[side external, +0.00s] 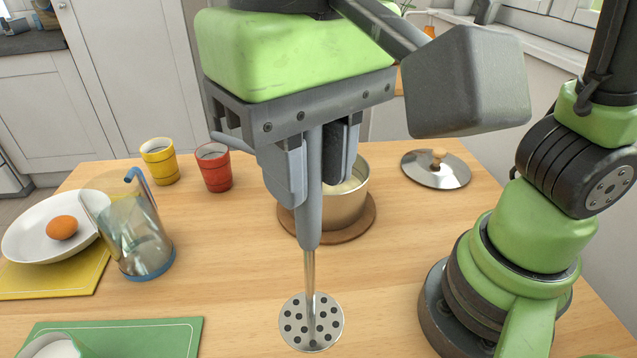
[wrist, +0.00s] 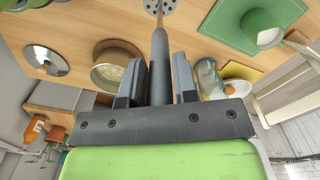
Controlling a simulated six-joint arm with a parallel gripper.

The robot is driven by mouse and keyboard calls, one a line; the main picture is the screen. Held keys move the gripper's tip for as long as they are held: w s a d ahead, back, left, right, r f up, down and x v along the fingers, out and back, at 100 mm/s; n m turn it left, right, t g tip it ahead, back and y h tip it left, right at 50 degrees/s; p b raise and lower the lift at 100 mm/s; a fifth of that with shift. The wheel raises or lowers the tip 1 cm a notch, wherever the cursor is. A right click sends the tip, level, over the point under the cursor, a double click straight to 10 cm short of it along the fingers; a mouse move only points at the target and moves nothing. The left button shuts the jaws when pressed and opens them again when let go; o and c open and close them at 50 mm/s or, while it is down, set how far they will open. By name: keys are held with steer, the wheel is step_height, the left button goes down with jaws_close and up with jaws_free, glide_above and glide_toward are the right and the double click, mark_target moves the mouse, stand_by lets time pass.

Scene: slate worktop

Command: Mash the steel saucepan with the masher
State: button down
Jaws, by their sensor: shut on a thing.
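The masher (side external: 308,235) has a grey handle, a thin metal shaft and a round perforated plate. My gripper (side external: 314,185) is shut on its handle, and the masher hangs upright with the plate lowest. In the wrist view the handle (wrist: 160,60) stands between the two fingers. The steel saucepan (side external: 349,208) sits on a round wooden board (side external: 362,226), behind the masher and partly hidden by my gripper. It also shows in the wrist view (wrist: 98,76), with pale contents inside. The masher plate is apart from the saucepan, in front of it in the side view.
A lid (side external: 430,176) lies right of the saucepan. A red cup (side external: 214,172) and a yellow cup (side external: 160,165) stand behind left. A glass jug (side external: 140,240), a plate (side external: 22,232) with an egg (side external: 62,227) and a green mat (side external: 170,335) are left.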

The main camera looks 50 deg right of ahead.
steer(key=w+d+r+m, duration=0.1)
steer(key=w+d+m, duration=0.4)
steer(key=w+d, duration=0.3)
steer(key=w+d+r+m, duration=0.2)
steer(key=w+d+m, duration=0.4)
steer(key=d, duration=1)
steer(key=shift+w+d+r+m, duration=0.25)
steer(key=shift+w+m, duration=0.05)
steer(key=shift+w, duration=0.85)
steer(key=shift+f, duration=0.15)
step_height(320, 180, down, 7)
steer(key=shift+f, duration=0.1)
